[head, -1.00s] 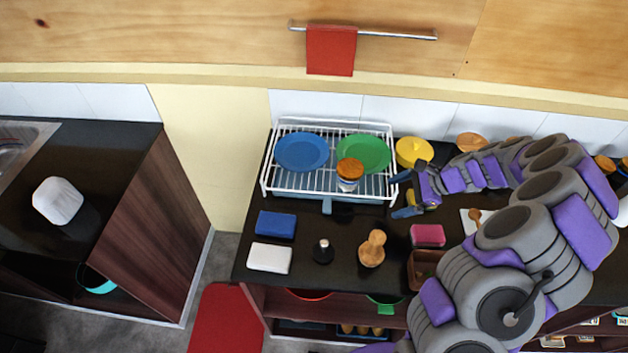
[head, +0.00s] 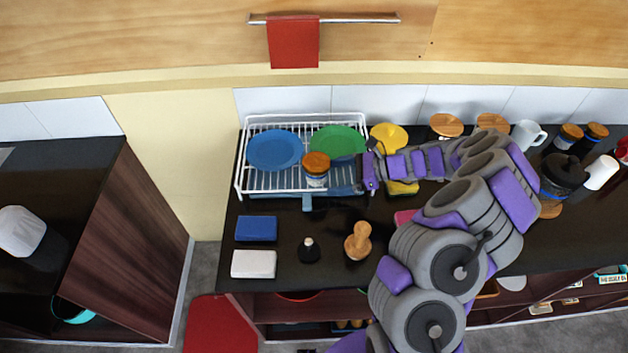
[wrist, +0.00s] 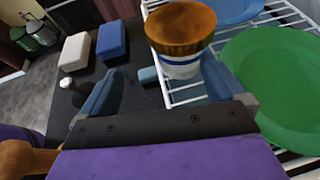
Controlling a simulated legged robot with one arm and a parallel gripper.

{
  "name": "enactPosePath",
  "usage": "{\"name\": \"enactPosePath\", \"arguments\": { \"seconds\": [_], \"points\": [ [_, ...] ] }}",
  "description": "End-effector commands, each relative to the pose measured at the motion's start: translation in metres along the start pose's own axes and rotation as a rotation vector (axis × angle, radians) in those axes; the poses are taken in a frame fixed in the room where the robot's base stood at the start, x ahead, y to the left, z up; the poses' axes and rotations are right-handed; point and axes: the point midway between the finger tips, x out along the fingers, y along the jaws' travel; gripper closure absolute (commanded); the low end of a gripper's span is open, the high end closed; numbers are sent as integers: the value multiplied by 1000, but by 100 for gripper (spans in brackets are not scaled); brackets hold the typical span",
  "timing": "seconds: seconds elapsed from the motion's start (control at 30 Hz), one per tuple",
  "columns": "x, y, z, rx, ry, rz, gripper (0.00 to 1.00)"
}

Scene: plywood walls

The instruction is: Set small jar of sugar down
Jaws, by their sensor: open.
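The small jar of sugar (head: 316,170), with a brown wooden-looking lid and a pale body with a blue band, stands upright at the front of the white dish rack (head: 240,170). In the wrist view the jar (wrist: 180,40) is just beyond my right-hand fingertip, which overlaps its lower part. My gripper (head: 338,180) is open, with its blue-grey fingers close to the jar's right side in the head view. Whether a finger touches the jar, I cannot tell.
A blue plate (head: 274,150) and a green plate (head: 338,141) lie on the rack behind the jar. A blue block (head: 256,229), a white block (head: 253,264), a dark bottle (head: 309,252) and a wooden pestle-like item (head: 358,242) stand in front. Dark counter between them is free.

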Motion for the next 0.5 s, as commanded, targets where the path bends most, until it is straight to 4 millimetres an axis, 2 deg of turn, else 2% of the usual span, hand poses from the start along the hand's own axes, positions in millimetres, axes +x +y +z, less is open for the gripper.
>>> {"name": "enactPosePath", "arguments": {
  "seconds": [0.1,0.33,0.5],
  "points": [
    [15,1,0,0,0,3,3],
    [30,-2,0,-1,3,1,3],
    [56,-8,3,-2,4,3,3]
  ]
}}
